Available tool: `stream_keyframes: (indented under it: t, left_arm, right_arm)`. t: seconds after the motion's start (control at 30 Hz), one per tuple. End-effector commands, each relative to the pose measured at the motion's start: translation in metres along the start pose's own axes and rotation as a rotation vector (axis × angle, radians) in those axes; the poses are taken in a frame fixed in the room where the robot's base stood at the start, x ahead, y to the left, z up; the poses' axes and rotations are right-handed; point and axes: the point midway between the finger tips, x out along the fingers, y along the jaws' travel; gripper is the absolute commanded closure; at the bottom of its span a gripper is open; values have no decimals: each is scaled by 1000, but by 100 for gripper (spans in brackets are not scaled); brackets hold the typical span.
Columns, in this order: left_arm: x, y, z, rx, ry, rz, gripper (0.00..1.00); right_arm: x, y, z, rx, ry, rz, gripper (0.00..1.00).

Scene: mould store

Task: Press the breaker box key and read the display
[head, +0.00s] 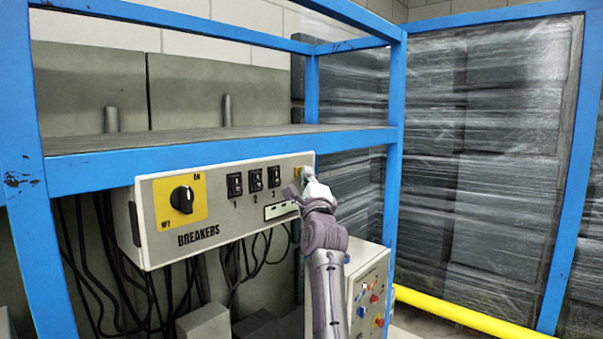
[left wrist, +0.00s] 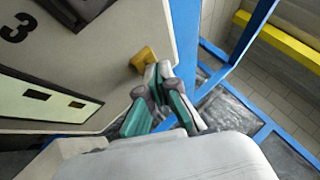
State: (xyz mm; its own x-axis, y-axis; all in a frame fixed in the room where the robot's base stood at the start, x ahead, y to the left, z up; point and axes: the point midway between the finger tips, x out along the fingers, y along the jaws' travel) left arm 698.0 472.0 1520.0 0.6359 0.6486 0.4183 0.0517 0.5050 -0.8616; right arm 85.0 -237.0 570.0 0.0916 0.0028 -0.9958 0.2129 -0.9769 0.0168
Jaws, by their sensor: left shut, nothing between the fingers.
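The breaker box (head: 225,232) is a pale panel marked BREAKERS, hung below a shelf. Its small yellow key (head: 298,173) sits near the panel's right end, partly behind my left gripper (head: 306,180). In the left wrist view the yellow key (left wrist: 143,58) shows just beyond the fingertips of my left gripper (left wrist: 158,72). The fingers are shut and empty, at the key's edge; I cannot tell whether they touch it. The display (head: 279,211) is a pale strip below the switches. In the left wrist view the display (left wrist: 38,100) shows two dark dashes. My right gripper is not in view.
A black rotary knob (head: 182,199) on a yellow plate and several black switches (head: 254,180) are on the panel. A blue rack post (head: 395,150) stands close right of the gripper. A lower control box (head: 366,295) and a yellow rail (head: 460,314) are below.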

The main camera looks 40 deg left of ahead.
Motion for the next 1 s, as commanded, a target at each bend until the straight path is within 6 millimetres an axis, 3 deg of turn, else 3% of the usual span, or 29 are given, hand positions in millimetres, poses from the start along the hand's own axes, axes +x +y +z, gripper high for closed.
stream_keyframes:
  t: [1.0]
  left_arm:
    - [-13,-8,-9,-1,0,0,100]
  right_arm:
    - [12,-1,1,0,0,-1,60]
